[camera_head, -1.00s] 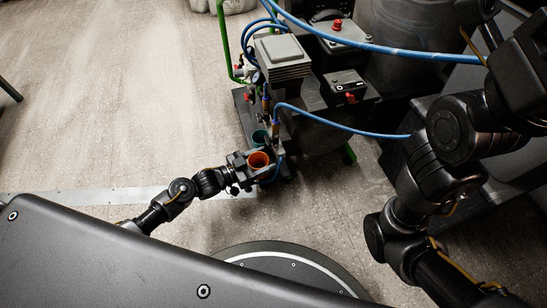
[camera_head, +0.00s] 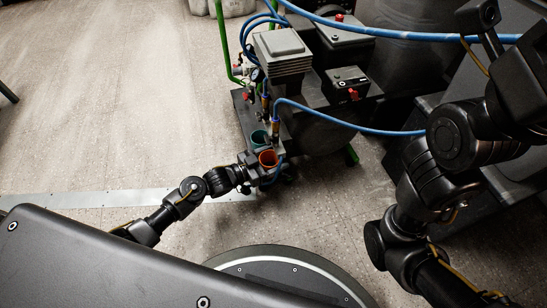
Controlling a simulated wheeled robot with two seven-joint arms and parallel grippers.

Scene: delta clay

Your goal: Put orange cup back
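The orange cup (camera_head: 268,158) is held by my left gripper (camera_head: 264,164), whose arm comes in from the lower left. The gripper's jaws are around the cup, and its open top faces up. The gripper hides the cup's lower part. I cannot tell if the orange cup touches the cart or a holder. My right arm is folded at the right, and its fingertips do not show.
The compressor (camera_head: 283,50) stands on a dark cart base (camera_head: 243,110) with a green handle (camera_head: 223,40). Blue hoses (camera_head: 350,126) loop across the cart to the right. The floor (camera_head: 110,110) to the left is clear.

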